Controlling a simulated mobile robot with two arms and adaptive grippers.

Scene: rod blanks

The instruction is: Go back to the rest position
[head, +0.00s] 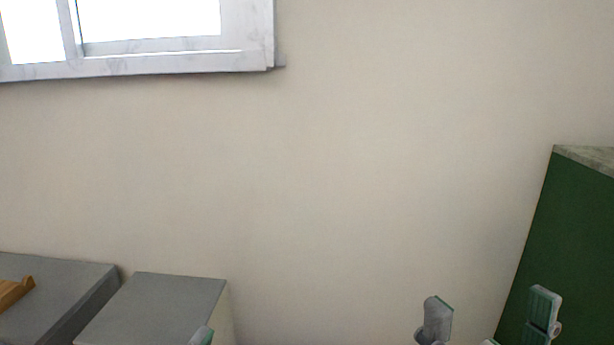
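My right gripper (489,308) shows at the bottom right, its two grey-green fingers wide apart with only wall and the green cabinet's edge behind them. It is open, and I see nothing between the fingers. Of my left gripper, only a fingertip (203,337) shows at the bottom edge, in front of a grey-topped block. The rest of it is out of the frame, so I cannot tell whether it is open or shut. No rod blanks are in view.
A grey worktop (70,286) at the lower left bears a wooden piece (14,292). Beside it stands a grey-topped block (155,305). A tall green cabinet (575,230) stands at the right. A window (150,66) is in the bare beige wall (350,170).

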